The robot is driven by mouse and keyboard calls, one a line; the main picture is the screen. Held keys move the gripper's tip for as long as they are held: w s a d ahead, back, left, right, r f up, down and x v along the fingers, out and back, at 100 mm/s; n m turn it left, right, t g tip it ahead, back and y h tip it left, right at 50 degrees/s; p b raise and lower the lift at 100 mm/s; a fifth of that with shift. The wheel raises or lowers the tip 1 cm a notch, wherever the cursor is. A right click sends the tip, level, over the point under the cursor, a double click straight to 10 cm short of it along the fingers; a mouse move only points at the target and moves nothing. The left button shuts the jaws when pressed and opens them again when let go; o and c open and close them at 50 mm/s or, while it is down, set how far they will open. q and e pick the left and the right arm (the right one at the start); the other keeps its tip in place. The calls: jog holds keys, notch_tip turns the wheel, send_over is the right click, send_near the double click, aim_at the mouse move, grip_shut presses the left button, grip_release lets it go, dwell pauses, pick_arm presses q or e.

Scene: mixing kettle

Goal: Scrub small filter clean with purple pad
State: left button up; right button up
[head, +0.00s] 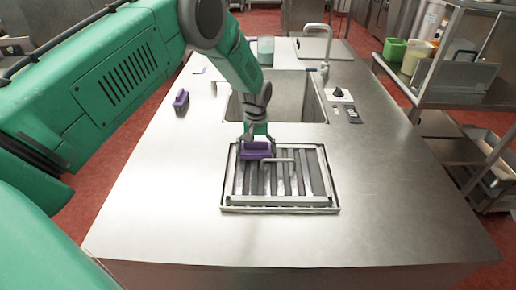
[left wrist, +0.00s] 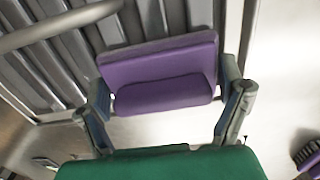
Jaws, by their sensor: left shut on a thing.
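The small filter (head: 280,200) is a square metal baffle frame with slanted slats and a handle, lying flat on the steel counter. My left gripper (head: 257,142) is over its far left part, shut on the purple pad (head: 256,151). In the left wrist view the pad (left wrist: 160,75) sits between the two fingers, over the filter's slats (left wrist: 60,65) near the frame edge. Whether the pad touches the slats is hard to tell. The filter handle (left wrist: 60,25) passes close beside the pad. My right gripper is not in view.
A purple brush (head: 181,99) lies at the counter's left edge. A sink (head: 290,97) with a tap (head: 325,55) is behind the filter. A small dark item (head: 351,115) lies right of the sink. The counter's front and right are clear. A shelf rack (head: 465,70) stands right.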

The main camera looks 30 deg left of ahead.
pick_arm(q)
notch_tip(320, 180, up, 5)
jog(key=p, duration=0.3)
jog(key=shift+a+r, duration=0.1)
jog(key=shift+r, duration=0.05)
jog(key=shift+r+p, duration=1.4)
jog(key=shift+r, duration=0.35)
jog(key=shift+f, duration=0.1)
